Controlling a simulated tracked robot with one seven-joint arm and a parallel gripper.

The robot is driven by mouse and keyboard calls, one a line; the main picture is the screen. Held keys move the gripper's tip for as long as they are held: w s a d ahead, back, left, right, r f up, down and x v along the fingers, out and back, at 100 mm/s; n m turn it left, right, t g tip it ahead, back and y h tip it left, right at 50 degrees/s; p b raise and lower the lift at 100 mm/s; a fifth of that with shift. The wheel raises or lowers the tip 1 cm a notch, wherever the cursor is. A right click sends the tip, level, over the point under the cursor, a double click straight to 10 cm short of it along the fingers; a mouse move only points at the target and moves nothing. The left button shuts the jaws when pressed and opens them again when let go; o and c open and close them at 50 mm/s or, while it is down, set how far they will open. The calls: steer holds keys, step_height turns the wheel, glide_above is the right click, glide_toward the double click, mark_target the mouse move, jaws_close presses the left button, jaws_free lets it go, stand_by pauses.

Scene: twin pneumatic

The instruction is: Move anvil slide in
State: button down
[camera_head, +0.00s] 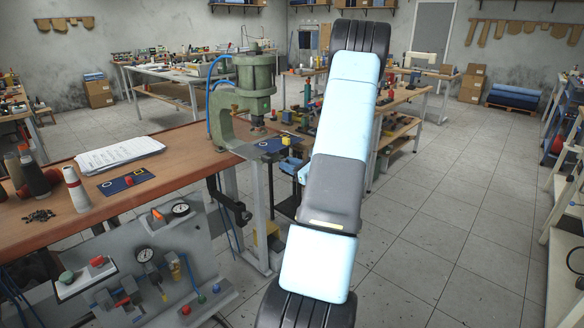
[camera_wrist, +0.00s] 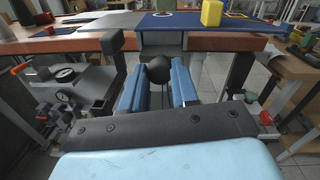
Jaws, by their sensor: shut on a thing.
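My gripper (camera_wrist: 160,82) has two blue fingers shut around a round black knob (camera_wrist: 159,66) in front of the bench edge. The knob seems to be the handle of the anvil slide; a grey-green block (camera_wrist: 163,42) shows just behind it, under the blue mat, and the rest of the slide is hidden. In the head view, my gripper (camera_head: 290,166) is beside my arm, low in front of the bench's right end. The green press (camera_head: 241,95) stands on that end, with its ram above the bench top. My arm hides part of this area.
A blue mat (camera_head: 270,145) with a yellow block (camera_wrist: 211,13) lies by the press. The bench (camera_head: 190,155) also holds papers (camera_head: 120,155), thread cones (camera_head: 75,188) and a second blue mat (camera_head: 126,184). A gauge panel (camera_head: 150,268) is below.

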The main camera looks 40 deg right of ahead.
steer(key=shift+w+a, duration=0.15)
steer(key=shift+w, duration=1.25)
steer(key=shift+r, duration=0.1)
steer(key=c, duration=0.8)
jaws_free()
steer(key=shift+c, duration=0.2)
steer(key=s+d, duration=0.2)
steer(key=s, duration=1.1)
steer(key=shift+s, duration=0.3)
